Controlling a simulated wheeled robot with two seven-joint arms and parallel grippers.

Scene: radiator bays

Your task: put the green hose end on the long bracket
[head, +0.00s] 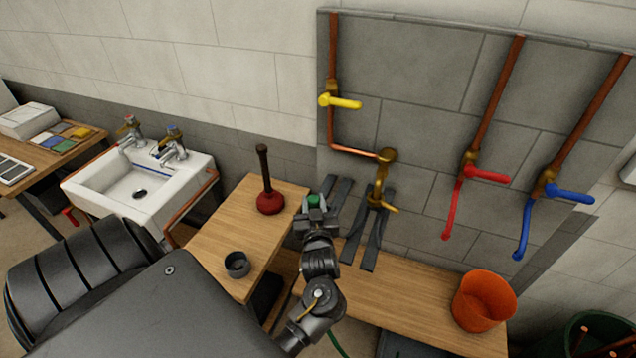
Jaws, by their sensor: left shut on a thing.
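My left gripper (315,212) is shut on the green hose end (314,200), whose green top shows between the fingers. It is above the bench, in front of the grey wall panel. A longer dark bracket with two bars (372,240) stands just right of the gripper, under the brass tap. A shorter dark bracket (341,190) shows right behind the gripper, partly hidden by it. The hose end looks apart from the longer bracket; whether it touches the shorter one I cannot tell. A piece of green hose (337,343) shows low, below the bench edge. My right gripper is out of view.
A red plunger (270,201) and a dark cup (237,264) stand on the wooden bench to the left. An orange bucket (484,301) stands at the right. Pipes with yellow (340,102), red (485,174) and blue (570,194) handles run on the panel. A white sink (140,190) is left.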

